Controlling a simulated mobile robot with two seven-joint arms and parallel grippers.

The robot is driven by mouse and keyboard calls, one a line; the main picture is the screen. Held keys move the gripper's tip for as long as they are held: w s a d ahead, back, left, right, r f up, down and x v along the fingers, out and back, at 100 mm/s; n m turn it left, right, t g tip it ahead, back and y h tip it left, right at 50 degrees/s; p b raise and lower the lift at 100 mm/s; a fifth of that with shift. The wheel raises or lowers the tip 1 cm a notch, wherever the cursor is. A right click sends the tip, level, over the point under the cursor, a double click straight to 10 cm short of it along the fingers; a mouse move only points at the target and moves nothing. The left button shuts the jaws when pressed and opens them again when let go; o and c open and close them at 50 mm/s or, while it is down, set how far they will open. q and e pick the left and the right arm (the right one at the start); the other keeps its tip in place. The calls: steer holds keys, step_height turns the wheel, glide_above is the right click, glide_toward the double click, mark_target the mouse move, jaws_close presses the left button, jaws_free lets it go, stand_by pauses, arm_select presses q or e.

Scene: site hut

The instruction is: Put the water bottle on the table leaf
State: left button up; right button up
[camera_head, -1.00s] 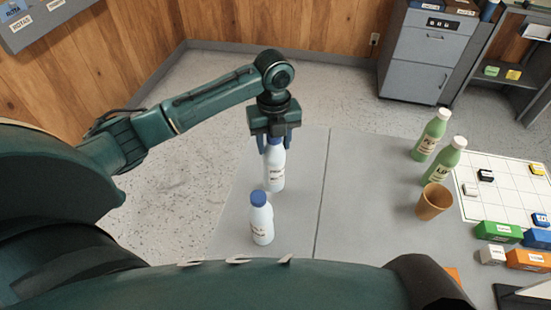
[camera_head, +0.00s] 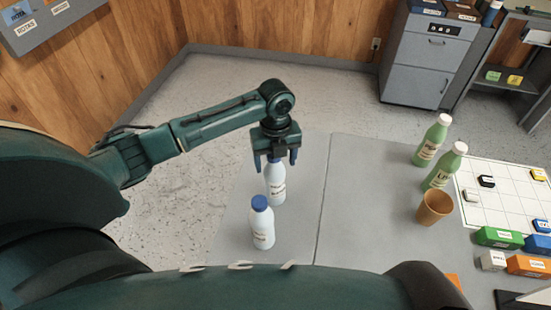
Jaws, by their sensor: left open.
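Two white water bottles with blue caps and printed labels stand upright on the grey table leaf (camera_head: 300,225), the part left of the seam. The far water bottle (camera_head: 276,186) is under my left gripper (camera_head: 275,163). The near water bottle (camera_head: 262,228) stands a little closer to me, clear of the gripper. My right gripper is not in view.
Right of the seam stand two green bottles (camera_head: 432,140) (camera_head: 444,167), a brown cup (camera_head: 434,206), a white grid board (camera_head: 503,197) and several coloured blocks (camera_head: 498,237). A grey cabinet (camera_head: 428,55) stands behind. The table between seam and cup is clear.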

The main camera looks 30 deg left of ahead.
arm_select(q)
step_height(320, 180, up, 11)
steer(key=shift+f+b, duration=0.1)
steer(key=shift+b, duration=0.45)
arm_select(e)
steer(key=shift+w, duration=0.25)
arm_select(q)
steer(key=shift+r, duration=0.65)
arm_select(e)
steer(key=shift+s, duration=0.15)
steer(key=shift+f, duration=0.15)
